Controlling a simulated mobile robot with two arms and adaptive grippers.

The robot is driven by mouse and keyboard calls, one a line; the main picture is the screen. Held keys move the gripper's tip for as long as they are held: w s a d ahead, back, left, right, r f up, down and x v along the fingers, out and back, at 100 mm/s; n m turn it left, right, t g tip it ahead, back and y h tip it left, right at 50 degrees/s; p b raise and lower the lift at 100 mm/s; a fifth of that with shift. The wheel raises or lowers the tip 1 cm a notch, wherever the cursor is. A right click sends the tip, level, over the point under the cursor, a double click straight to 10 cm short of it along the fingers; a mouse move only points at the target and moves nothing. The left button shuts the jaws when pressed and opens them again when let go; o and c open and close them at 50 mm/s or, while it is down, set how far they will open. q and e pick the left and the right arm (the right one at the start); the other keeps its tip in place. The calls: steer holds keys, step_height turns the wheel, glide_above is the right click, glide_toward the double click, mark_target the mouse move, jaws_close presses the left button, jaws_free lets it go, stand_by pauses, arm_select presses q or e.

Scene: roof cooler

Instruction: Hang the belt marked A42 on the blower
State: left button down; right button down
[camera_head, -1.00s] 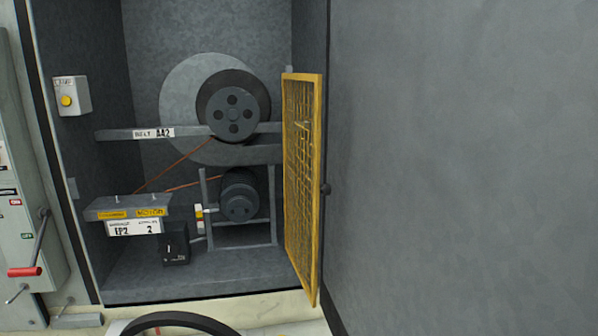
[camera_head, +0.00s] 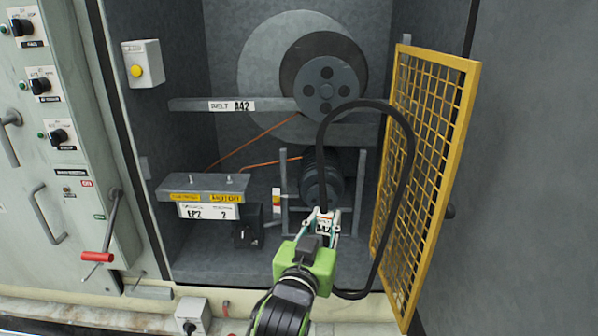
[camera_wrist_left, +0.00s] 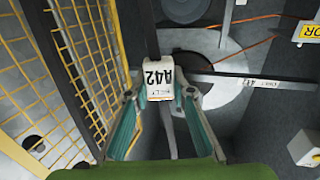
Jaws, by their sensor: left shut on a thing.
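My left gripper (camera_head: 318,232) is shut on the black belt (camera_head: 411,150) at its white tag. In the left wrist view the tag (camera_wrist_left: 160,80) reads A42, between the fingertips. The belt hangs as a large loop in front of the cabinet opening, its right side close to the yellow mesh guard. The blower (camera_head: 300,85) is at the back, with a dark grooved pulley (camera_head: 326,88) on it. My right gripper is not in view.
The yellow mesh guard (camera_head: 432,120) stands open at the right. The motor (camera_head: 320,178) sits below, beside a label shelf (camera_head: 205,188). Switch panels and a red-handled lever (camera_head: 98,256) are at left.

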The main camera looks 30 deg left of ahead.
arm_select(q)
steer(key=a+r+n+g+y, duration=0.2)
steer(key=a+r+n+y, duration=0.15)
steer(key=a+r, duration=0.35)
steer(key=w+a+b, duration=0.1)
steer(key=w+a, duration=0.3)
steer(key=w, duration=0.3)
steer(key=w+a+f+y+b, duration=0.1)
steer(key=w+a, duration=0.3)
steer(key=w, duration=0.2)
steer(key=shift+w+a+f, duration=0.15)
steer(key=shift+w, duration=0.2)
stand_by(0.3)
steer(key=shift+s, duration=0.15)
stand_by(0.5)
stand_by(0.7)
